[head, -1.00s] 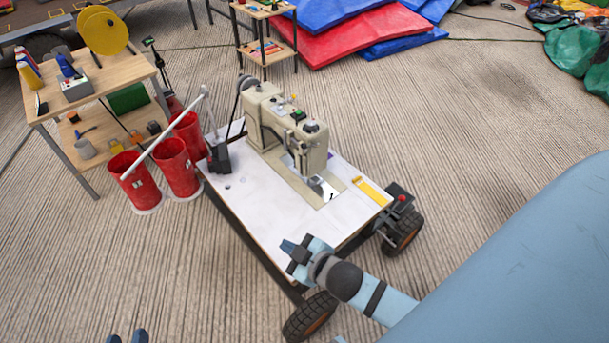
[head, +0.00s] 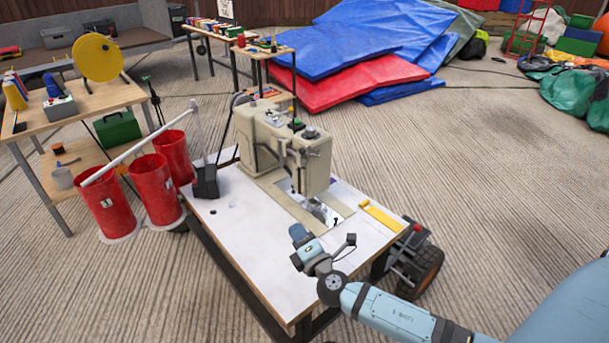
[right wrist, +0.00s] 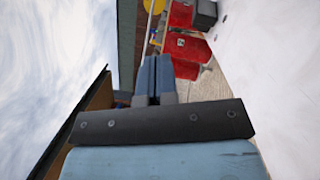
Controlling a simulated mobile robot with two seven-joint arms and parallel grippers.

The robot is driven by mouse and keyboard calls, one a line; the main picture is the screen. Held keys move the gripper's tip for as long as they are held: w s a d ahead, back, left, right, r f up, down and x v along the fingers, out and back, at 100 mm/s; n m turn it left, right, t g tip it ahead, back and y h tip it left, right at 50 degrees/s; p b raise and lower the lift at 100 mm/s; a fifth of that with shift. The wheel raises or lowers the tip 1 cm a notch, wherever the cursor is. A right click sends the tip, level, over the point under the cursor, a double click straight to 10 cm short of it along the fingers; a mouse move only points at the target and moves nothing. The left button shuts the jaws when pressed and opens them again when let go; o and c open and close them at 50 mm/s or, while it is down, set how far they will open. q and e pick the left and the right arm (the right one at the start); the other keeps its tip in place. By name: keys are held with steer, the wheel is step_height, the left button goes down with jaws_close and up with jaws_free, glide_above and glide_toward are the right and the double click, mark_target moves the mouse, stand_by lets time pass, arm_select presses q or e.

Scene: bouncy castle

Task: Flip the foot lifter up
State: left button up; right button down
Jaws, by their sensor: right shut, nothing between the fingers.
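A beige sewing machine (head: 290,150) stands on a white-topped wheeled table (head: 240,235) in the middle of the head view. Its needle and foot area (head: 312,203) is at the near end of its head, above a shiny plate. The foot lifter is too small to make out. My right gripper (head: 298,236) is over the near part of the tabletop, in front of the foot area and apart from the machine. Its fingers are shut and empty; they also show closed together in the right wrist view (right wrist: 154,80). My left gripper is not in view.
Red buckets (head: 153,190) with a white pole across them stand left of the table. A yellow strip (head: 381,216) lies at the tabletop's right edge. A wooden shelf table (head: 75,105) is at the far left. Blue and red mats (head: 350,60) lie behind.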

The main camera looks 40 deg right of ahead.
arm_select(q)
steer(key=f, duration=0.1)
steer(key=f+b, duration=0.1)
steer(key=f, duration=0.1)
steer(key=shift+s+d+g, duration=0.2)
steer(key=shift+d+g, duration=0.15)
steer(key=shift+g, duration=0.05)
arm_select(e)
steer(key=w+d+n+t+h, duration=0.1)
steer(key=w+d+n+t, duration=0.2)
steer(key=d+n, duration=0.4)
steer(key=shift+w+d+h, duration=0.3)
steer(key=shift+d, duration=0.45)
steer(key=shift+r, duration=0.1)
steer(key=b, duration=0.2)
glide_toward(311, 153)
steer(key=w+a, duration=0.5)
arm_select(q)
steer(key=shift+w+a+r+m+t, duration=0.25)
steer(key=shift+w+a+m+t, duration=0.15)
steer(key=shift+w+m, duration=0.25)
arm_select(e)
steer(key=w+d+r, duration=0.1)
steer(key=d+r, duration=0.1)
steer(key=shift+w+d+r, duration=0.15)
steer(key=shift+w+r, duration=0.2)
steer(key=shift+r, duration=0.05)
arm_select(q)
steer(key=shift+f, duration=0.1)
